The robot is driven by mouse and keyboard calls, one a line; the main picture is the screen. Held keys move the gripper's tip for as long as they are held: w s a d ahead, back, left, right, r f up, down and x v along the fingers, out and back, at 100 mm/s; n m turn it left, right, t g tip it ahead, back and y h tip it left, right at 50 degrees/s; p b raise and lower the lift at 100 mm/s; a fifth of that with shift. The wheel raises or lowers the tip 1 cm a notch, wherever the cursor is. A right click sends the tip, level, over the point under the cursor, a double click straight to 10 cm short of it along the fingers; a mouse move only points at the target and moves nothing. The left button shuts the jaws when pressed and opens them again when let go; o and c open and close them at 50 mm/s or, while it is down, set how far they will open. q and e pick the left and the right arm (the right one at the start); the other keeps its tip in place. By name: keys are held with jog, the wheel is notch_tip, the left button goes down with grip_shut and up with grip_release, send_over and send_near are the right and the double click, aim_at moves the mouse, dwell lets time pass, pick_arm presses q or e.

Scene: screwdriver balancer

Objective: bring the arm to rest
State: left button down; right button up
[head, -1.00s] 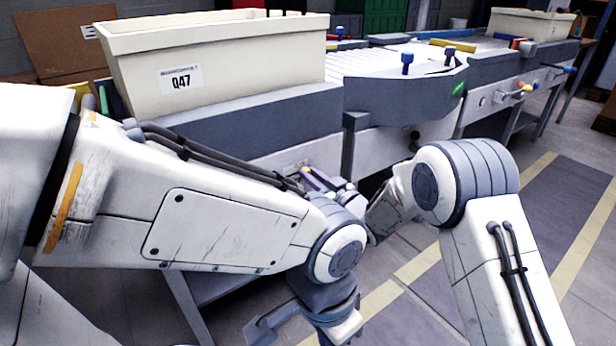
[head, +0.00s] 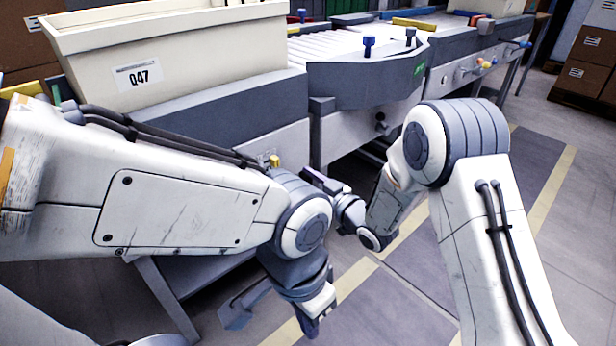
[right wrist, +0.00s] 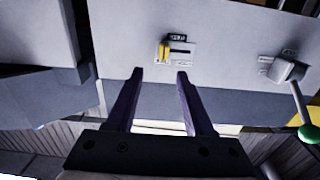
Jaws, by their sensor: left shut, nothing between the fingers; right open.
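My left arm reaches in from the left in the head view, and its gripper (head: 277,316) hangs low in front of the workbench, shut and empty. My right arm stands bent at the right, and its gripper (head: 318,181) is partly hidden behind my left arm's joint. In the right wrist view the right gripper (right wrist: 159,78) is open, its two dark fingers apart with nothing between them. Beyond the fingertips is a pale panel (right wrist: 222,65) with a small yellow switch (right wrist: 165,50). No screwdriver or balancer can be made out.
A cream bin (head: 200,60) labelled Q47 stands on the grey bench at the back left. A roller conveyor (head: 335,48) with blue knobs runs to the right. A lever with a green knob (right wrist: 309,134) is right of the right gripper. Open floor (head: 560,250) lies at the right.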

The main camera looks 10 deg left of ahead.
jog(key=shift+v, duration=1)
jog(key=s+d+r+m+g+h, duration=0.1)
jog(key=s+d+g+h, duration=0.35)
jog(key=s, duration=0.65)
jog(key=s+d+r+m+g+h, duration=0.1)
jog(key=s+d+g+h, duration=0.4)
jog(key=s, duration=0.7)
jog(key=s+d+r+m+g+h, duration=0.15)
jog(key=s+d+h, duration=0.35)
jog(key=s, duration=0.6)
notch_tip(320, 180, up, 36)
jog(key=d+y+p, duration=0.1)
jog(key=p, duration=3.6)
